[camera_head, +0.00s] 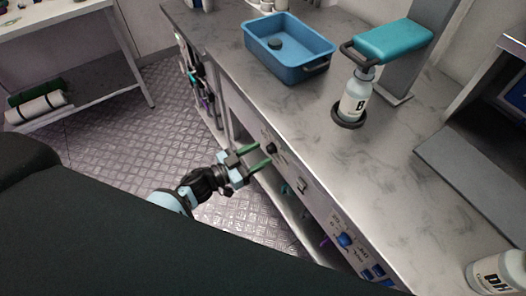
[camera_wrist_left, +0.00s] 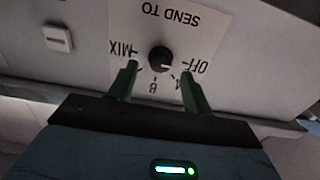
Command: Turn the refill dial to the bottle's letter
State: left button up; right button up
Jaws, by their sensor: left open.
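The bottle (camera_head: 354,97) is pale with a label whose letter looks like a B. It stands upright on a dark round base under the teal dispenser head (camera_head: 394,41). A black dial (camera_wrist_left: 160,58) sits on a white plate marked SEND TO, with MIX, B and OFF around it and another letter partly hidden by a finger. The dial also shows on the counter front in the head view (camera_head: 271,148). My left gripper (camera_head: 257,157) is open, its green fingers pointing at the dial. In the left wrist view its fingertips (camera_wrist_left: 156,74) lie either side of the dial; contact is unclear.
A blue knob (camera_head: 345,240) with markings sits further along the counter front. A pale switch (camera_wrist_left: 57,38) is beside the plate. A blue tub (camera_head: 288,62) and a DH-labelled bottle (camera_head: 497,275) stand on the counter. Patterned floor lies open to the left.

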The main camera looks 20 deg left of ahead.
pick_arm(q)
jog(key=shift+x, duration=1)
jog(key=c, duration=1)
jog(key=shift+o, duration=0.2)
